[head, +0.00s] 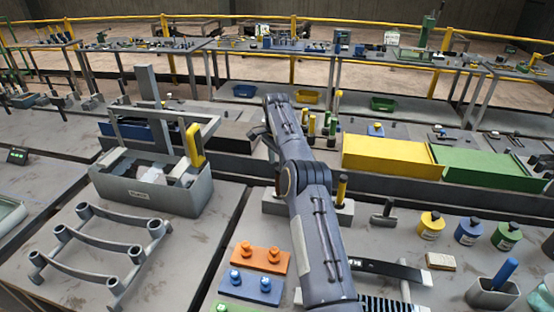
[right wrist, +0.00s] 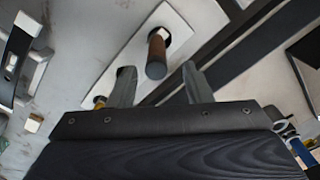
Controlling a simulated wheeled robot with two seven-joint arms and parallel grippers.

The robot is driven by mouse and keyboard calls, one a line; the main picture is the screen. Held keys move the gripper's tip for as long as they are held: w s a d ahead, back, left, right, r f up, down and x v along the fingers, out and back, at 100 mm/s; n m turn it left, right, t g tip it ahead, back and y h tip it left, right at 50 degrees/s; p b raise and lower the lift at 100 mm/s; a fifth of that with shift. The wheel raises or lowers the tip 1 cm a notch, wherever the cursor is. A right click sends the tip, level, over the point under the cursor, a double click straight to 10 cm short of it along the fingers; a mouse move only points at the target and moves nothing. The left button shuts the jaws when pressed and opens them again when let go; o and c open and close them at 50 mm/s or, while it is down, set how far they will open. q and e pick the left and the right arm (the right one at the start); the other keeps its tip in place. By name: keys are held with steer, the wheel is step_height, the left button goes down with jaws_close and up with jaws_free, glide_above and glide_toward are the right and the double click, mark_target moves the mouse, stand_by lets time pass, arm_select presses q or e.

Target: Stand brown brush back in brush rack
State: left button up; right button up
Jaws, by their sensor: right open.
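The brown brush (right wrist: 156,56) shows in the right wrist view as a brown handle with a dark end. In the head view the brush rack (head: 332,215) is a grey block, partly hidden behind my right arm, which hides the brush and fingertips there. A yellow-handled brush (head: 341,188) stands at its right end. My left gripper is not in view.
A grey bin (head: 150,193) and a grey tubular rack (head: 100,240) stand left. Orange (head: 262,258) and blue (head: 251,289) blocks sit beside my arm. Several bottles, one yellow (head: 431,226), stand right. Yellow (head: 388,155) and green (head: 485,170) boxes stand behind.

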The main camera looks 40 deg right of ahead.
steer(key=shift+r, duration=0.95)
steer(key=s+a+r+n+t+y, duration=0.1)
steer(key=s+a+r+n+t, duration=0.1)
steer(key=s+a+r+n, duration=0.35)
steer(key=s+a+r+n+t+y, duration=0.1)
steer(key=s+a+r+n, duration=0.2)
steer(key=s+a+r, duration=0.6)
steer(key=s+a+f+n+t+y, duration=0.1)
steer(key=s+a+f+n, duration=0.3)
steer(key=s+a, duration=0.4)
steer(key=s+a+f+n+t, duration=0.1)
steer(key=s+a+f+n, duration=0.3)
steer(key=s, duration=1.1)
steer(key=a, duration=0.3)
steer(key=shift+s+a+f+t+y, duration=0.2)
steer(key=shift+a+f+t+y, duration=0.1)
steer(key=shift+a+f+y, duration=0.1)
steer(key=shift+n, duration=0.25)
